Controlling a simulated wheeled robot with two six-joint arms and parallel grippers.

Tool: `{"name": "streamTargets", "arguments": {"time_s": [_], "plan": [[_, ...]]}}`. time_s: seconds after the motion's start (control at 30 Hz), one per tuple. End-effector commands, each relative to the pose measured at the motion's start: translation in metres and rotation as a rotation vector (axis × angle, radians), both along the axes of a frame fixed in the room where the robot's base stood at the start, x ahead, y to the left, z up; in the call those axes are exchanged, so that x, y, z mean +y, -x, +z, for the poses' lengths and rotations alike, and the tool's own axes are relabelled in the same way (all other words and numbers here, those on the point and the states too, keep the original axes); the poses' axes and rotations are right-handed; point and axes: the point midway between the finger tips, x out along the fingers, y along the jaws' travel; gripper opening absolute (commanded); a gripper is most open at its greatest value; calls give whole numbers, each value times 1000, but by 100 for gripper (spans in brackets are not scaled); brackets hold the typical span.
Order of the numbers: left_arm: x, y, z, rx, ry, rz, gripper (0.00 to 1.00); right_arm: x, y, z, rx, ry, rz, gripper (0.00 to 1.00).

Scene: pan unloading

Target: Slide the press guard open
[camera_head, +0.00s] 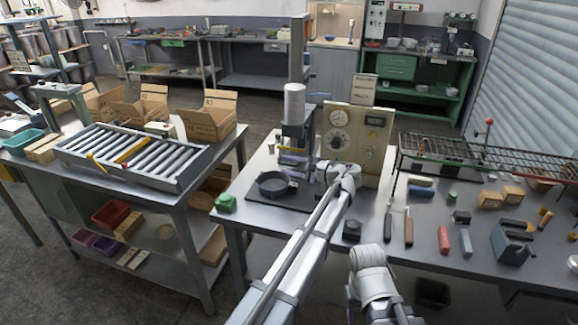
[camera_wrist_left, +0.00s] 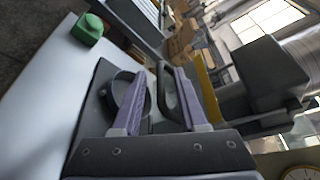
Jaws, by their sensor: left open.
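The press (camera_head: 299,133) stands at the back of the near table, with a white cylinder on top. A dark loop handle (camera_wrist_left: 166,84) shows between my left gripper's fingers in the left wrist view; it looks like the guard's handle, but the guard itself is hard to make out. My left gripper (camera_head: 291,164) is open in front of the press, its purple fingers pointing left. In the left wrist view the fingers (camera_wrist_left: 158,100) stand apart, and I cannot tell if either touches the handle. A dark round pan (camera_head: 274,184) lies beside the fingers.
A panel with a dial (camera_head: 356,140) stands right of the press. A green block (camera_head: 226,202) sits at the table's left corner. A wire conveyor (camera_head: 465,155) and several tools lie to the right. A roller table (camera_head: 135,155) stands at left.

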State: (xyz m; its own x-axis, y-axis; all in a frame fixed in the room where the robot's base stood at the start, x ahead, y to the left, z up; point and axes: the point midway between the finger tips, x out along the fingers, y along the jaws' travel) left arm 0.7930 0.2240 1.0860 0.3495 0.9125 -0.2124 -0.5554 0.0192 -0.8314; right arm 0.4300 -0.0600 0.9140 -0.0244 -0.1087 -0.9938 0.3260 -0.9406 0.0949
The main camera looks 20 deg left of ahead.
Motion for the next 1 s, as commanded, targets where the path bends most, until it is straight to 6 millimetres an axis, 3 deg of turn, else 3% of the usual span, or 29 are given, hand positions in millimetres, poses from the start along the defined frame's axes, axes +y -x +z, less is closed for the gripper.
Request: {"name": "streamTargets", "arguments": {"time_s": [0.53, 1.0], "plan": [[-65, 24, 16, 0, 0, -1, 42, 0, 0, 16, 0, 0, 0, 50], [-70, 29, 15, 0, 4, 2, 42, 0, 0, 16, 0, 0, 0, 50]]}}
